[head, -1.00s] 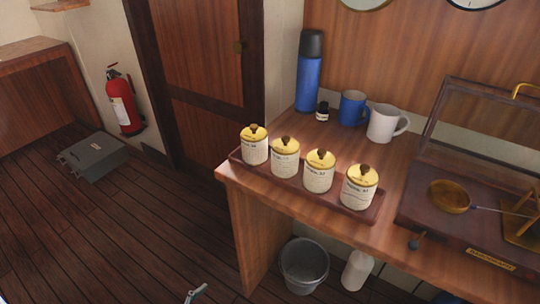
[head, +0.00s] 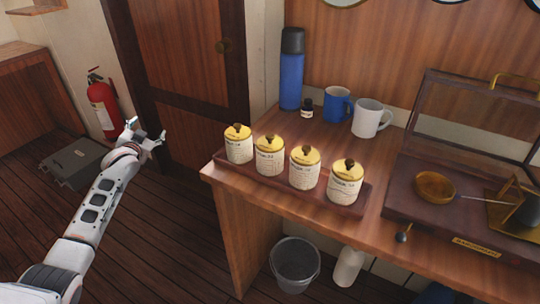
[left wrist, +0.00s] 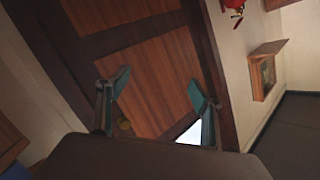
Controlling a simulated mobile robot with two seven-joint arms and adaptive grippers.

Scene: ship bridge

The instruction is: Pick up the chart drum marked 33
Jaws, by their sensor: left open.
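Several cream chart drums with yellow lids and dark knobs stand upright in a row in a brown tray (head: 222,160) on the wooden desk. From left to right I see the first drum (head: 238,146), the second drum (head: 269,158), the third drum (head: 304,170) and the fourth drum (head: 345,183). Their printed labels are too small for me to read which is marked 33. My left gripper (head: 146,130) is open and empty, left of the tray and clear of the drums. In the left wrist view its two fingers (left wrist: 158,105) are spread before a wooden door. My right gripper is not in view.
A blue flask (head: 291,70), an ink bottle (head: 306,108), a blue mug (head: 337,105) and a white mug (head: 370,118) stand behind the drums. A glass-lidded instrument (head: 435,187) is at right. Below are a bucket (head: 295,262) and a white bottle (head: 347,267).

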